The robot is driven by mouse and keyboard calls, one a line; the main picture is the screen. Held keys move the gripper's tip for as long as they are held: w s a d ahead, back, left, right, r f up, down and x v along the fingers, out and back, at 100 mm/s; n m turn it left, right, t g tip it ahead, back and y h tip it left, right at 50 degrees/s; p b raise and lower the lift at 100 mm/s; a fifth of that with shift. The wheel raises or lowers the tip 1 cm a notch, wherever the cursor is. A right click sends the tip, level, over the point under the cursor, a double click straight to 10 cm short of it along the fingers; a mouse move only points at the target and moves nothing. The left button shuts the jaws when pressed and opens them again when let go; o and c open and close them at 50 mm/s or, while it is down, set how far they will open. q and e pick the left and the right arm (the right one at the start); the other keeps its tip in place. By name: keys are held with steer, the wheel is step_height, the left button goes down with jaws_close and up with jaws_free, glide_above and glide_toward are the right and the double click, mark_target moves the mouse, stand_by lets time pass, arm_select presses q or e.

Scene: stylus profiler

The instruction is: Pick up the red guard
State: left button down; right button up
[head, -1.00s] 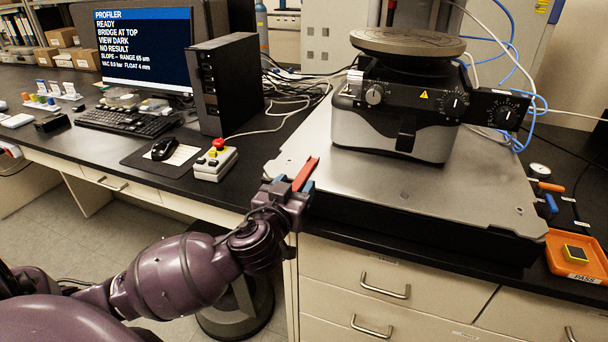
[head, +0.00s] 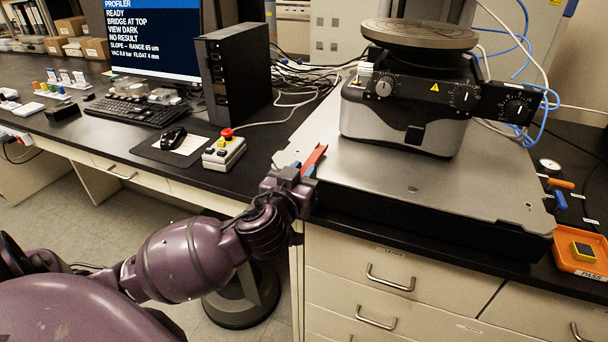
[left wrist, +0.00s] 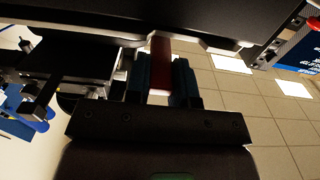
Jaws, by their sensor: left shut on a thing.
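The red guard (head: 314,157) is a narrow red strip at the left front corner of the profiler's metal base plate. My left gripper (head: 303,170) is shut on it, with the guard sticking out past the fingers. In the left wrist view the dark red guard (left wrist: 160,58) stands between the two blue-grey fingers (left wrist: 161,82). Whether the guard touches the plate cannot be told. My right gripper is not in view.
The profiler (head: 405,110) stands on the base plate (head: 450,185). A control box with a red button (head: 224,150), a mouse (head: 173,138) and a computer tower (head: 235,80) are to the left. An orange tray (head: 585,262) is at the right.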

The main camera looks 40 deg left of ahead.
arm_select(q)
step_height(320, 180, up, 19)
steer(key=p, duration=0.4)
steer(key=c, duration=1.5)
jaws_free()
steer(key=shift+c, duration=0.2)
steer(key=shift+f, duration=0.1)
jaws_close()
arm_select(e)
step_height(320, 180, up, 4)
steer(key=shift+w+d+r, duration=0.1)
arm_select(q)
step_height(320, 180, up, 5)
steer(key=p, duration=0.5)
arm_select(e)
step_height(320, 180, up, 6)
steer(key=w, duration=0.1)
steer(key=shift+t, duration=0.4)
